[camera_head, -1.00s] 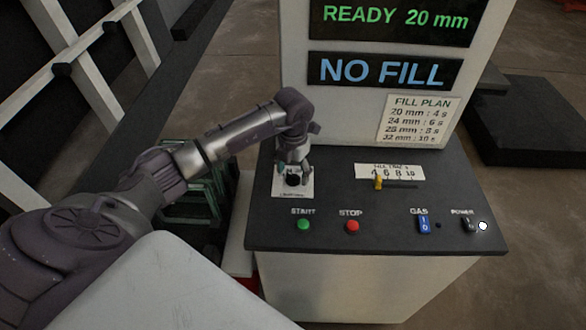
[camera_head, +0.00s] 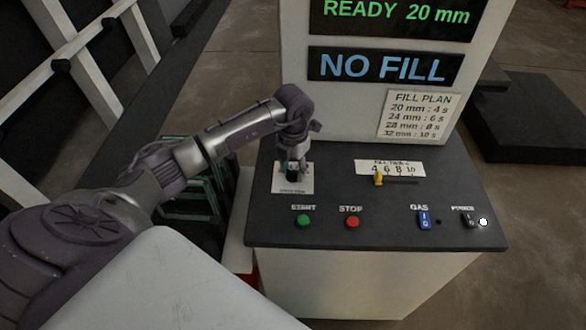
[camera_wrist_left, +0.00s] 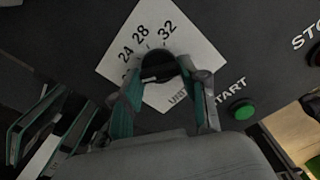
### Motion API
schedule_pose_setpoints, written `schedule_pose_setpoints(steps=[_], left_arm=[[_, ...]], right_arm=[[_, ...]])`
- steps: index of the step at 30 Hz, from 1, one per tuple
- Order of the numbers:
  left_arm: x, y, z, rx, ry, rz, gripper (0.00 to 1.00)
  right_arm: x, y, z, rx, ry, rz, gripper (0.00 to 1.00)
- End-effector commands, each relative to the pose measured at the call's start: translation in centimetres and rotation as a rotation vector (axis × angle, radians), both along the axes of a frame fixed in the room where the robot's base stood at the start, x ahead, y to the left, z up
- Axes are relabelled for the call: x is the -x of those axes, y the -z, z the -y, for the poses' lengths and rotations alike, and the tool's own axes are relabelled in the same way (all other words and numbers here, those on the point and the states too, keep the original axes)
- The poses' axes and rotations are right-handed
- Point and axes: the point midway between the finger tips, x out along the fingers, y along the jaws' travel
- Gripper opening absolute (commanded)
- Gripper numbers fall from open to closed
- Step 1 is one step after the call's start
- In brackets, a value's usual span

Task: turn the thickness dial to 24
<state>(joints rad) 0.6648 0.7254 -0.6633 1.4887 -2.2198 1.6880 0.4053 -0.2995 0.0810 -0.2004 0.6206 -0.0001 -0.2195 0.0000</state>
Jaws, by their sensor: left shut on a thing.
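The black thickness dial (camera_wrist_left: 158,66) sits on a white scale plate (camera_wrist_left: 187,38) with the marks 24, 28 and 32 in the left wrist view; a lower mark is partly hidden. My left gripper (camera_wrist_left: 162,85) is shut on the dial, one finger on each side. In the head view the left gripper (camera_head: 292,166) comes down over the dial, and the plate (camera_head: 304,187) shows around it. The upper display (camera_head: 395,14) reads READY 20 mm. The dial's pointer is too dark to read. My right gripper is not in view.
The panel has a green START button (camera_head: 303,220), a red STOP button (camera_head: 352,222), a yellow slider (camera_head: 378,179), a blue GAS switch (camera_head: 424,219) and a POWER switch (camera_head: 470,219). A second display (camera_head: 385,68) reads NO FILL. A fill plan card (camera_head: 420,115) hangs below it.

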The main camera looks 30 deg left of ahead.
Motion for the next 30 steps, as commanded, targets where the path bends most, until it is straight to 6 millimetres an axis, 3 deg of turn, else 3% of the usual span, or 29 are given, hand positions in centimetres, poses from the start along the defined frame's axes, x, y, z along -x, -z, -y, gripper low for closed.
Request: schedule_pose_setpoints(steps=[18,30], left_arm=[[-0.2,0.2,-0.1,-0.002,0.437,0.007,0.09],[-0.2,-0.1,-0.1,0.000,0.628,0.007,0.09]], right_arm=[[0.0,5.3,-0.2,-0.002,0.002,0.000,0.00],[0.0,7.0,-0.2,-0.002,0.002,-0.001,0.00]])
